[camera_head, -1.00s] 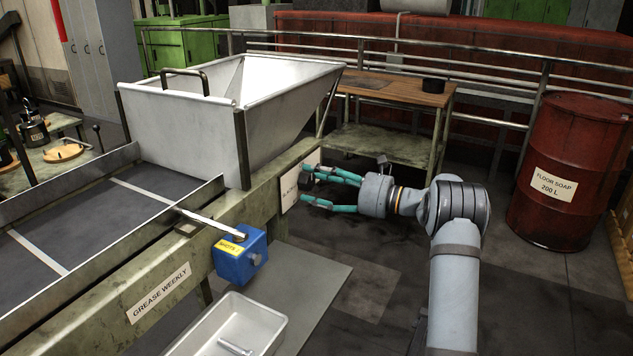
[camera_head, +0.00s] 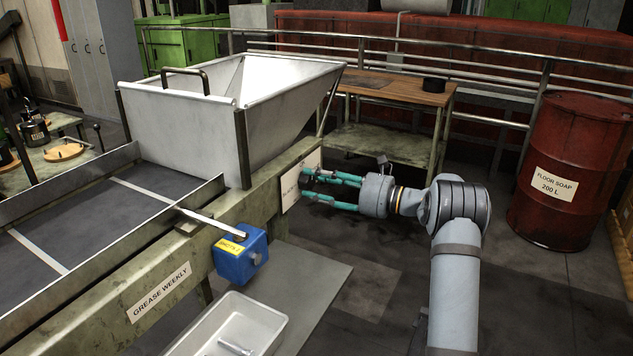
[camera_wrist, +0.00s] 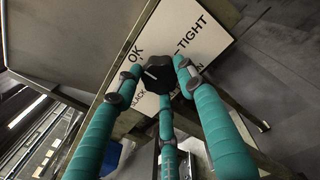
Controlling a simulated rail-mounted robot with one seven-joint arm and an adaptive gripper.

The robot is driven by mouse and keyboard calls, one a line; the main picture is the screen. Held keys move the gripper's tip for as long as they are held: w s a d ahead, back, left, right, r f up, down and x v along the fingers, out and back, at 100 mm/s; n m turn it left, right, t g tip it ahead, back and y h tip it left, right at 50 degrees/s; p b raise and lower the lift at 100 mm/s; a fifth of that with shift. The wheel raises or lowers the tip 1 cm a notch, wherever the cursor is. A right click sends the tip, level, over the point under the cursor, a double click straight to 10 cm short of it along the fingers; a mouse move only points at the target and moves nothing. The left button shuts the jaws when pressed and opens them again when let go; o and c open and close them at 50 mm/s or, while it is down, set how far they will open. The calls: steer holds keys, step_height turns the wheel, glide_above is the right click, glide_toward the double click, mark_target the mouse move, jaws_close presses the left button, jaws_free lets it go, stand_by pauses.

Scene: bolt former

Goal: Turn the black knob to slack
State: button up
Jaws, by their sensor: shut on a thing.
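The black knob (camera_wrist: 154,76) sits on a white label plate (camera_wrist: 218,42) in the wrist view. It has a short white mark near its left side. "OK" is readable above left of it and "TIGHT" above right. Lettering at lower left is partly covered. My gripper (camera_wrist: 158,82) has three teal fingers around the knob, shut on it from left, right and below. In the head view, my gripper (camera_head: 306,186) is at the plate (camera_head: 292,186) on the side of the green machine frame, and the knob is mostly hidden by the fingers.
A pale tray (camera_head: 268,318) holds a bolt below. A hopper (camera_head: 190,137) rises above the plate. A red drum (camera_head: 568,160) stands at right.

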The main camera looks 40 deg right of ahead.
steer(key=shift+d+r+n+b, duration=0.1)
steer(key=shift+r+n+b, duration=0.1)
steer(key=shift+n+b, duration=0.3)
steer(key=n+b, duration=0.2)
steer(key=b, duration=0.2)
steer(key=shift+f+n, duration=0.1)
steer(key=shift+n, duration=0.2)
steer(key=n+b, duration=0.5)
steer(key=b, duration=0.1)
steer(key=shift+a+h+b, duration=0.2)
steer(key=shift+h+b, duration=0.1)
steer(key=shift+h, duration=0.1)
steer(key=n+b, duration=0.4)
steer(key=b, duration=0.1)
steer(key=shift+a+n, duration=0.1)
steer(key=shift+n, duration=0.2)
steer(key=n+b, duration=0.3)
steer(key=b, duration=0.1)
steer(key=shift+a+n+h, duration=0.15)
steer(key=shift+n+h, duration=0.15)
steer(key=shift+n, duration=0.1)
steer(key=o, duration=1.1)
steer(key=shift+o, duration=0.2)
steer(key=shift+s, duration=0.15)
